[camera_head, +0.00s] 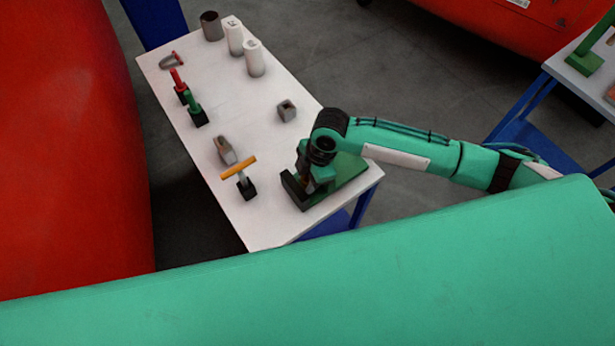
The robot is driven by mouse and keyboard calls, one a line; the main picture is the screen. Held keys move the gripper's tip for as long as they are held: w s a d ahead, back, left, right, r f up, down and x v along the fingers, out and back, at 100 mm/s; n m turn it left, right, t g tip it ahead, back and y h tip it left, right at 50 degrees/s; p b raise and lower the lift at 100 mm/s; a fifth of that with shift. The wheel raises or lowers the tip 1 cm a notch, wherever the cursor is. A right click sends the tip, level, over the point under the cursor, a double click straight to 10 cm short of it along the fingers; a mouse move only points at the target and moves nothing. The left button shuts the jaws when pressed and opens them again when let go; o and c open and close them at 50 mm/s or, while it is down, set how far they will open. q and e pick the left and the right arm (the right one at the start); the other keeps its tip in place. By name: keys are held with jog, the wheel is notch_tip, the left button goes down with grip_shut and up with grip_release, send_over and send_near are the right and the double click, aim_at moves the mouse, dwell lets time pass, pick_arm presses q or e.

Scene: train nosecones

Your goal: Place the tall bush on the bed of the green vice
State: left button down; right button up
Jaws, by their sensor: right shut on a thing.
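The green vice (347,171) stands at the near right end of the white table, with dark jaws at its left side. My right gripper (306,184) points down over the vice bed, close to the jaws. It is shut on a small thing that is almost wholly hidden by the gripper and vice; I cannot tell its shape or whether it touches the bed. No thing in view can be surely named as the tall bush. My left gripper is not in view.
On the white table (233,207) stand a dark hollow cylinder (211,26), two white canisters (254,59), a grey block (286,110), red-handled and green-handled tools (193,107), a grey piece (226,150) and a yellow-handled tool (240,169). The table's middle is mostly clear.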

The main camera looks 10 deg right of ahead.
jog(key=shift+f, duration=0.2)
jog(key=o, duration=0.8)
jog(key=b+v, duration=0.2)
jog(key=v, duration=1)
jog(key=shift+r, duration=0.1)
